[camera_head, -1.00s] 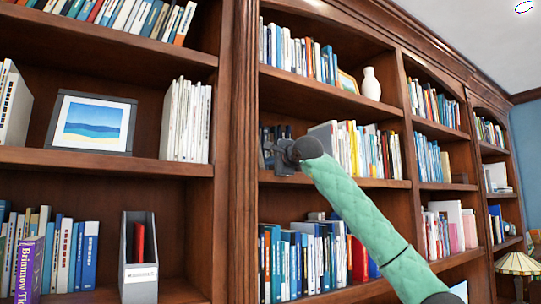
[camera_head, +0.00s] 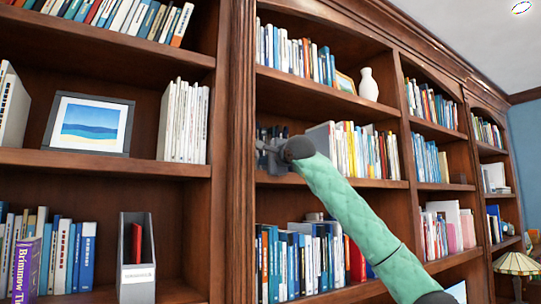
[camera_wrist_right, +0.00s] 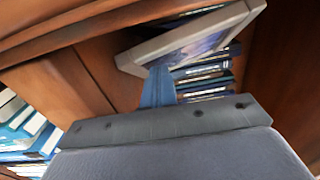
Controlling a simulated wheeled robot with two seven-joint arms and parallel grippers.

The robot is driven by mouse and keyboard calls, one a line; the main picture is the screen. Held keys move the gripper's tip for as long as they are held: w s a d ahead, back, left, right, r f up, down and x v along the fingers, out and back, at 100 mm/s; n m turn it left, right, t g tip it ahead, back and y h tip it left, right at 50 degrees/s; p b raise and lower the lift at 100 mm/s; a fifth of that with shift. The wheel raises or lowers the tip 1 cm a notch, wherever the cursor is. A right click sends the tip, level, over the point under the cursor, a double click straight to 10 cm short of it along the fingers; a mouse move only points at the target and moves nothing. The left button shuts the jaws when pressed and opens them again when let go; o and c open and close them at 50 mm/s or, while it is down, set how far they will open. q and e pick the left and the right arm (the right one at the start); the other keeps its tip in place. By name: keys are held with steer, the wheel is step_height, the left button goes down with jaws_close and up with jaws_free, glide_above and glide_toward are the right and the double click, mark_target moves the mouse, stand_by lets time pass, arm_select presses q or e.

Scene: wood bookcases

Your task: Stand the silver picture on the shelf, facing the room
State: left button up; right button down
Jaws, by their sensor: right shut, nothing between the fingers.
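The silver picture (camera_wrist_right: 180,45) shows in the right wrist view, with a pale silver frame and a bluish image. In the head view my right gripper (camera_head: 268,150) is at the left end of the middle bay's middle shelf. The picture is not clear there. My left gripper is not in view.
White and yellow books (camera_head: 350,150) stand just right of my right gripper. A wooden upright (camera_head: 240,150) is close on its left. A dark-framed beach picture (camera_head: 124,126) stands on the left bay's shelf. A white vase (camera_head: 368,84) is on the shelf above.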

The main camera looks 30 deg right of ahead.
steer(key=shift+w+a+f, duration=0.15)
steer(key=shift+a+f, duration=0.05)
steer(key=shift+a, duration=0.3)
steer(key=shift+w+a+f, duration=0.1)
steer(key=shift+a+f, duration=0.1)
steer(key=shift+a, duration=0.25)
steer(key=shift+s+d+r, duration=0.1)
steer(key=shift+d+r, duration=0.05)
steer(key=shift+d, duration=0.35)
steer(key=shift+d+r, duration=0.15)
steer(key=shift+d, duration=0.1)
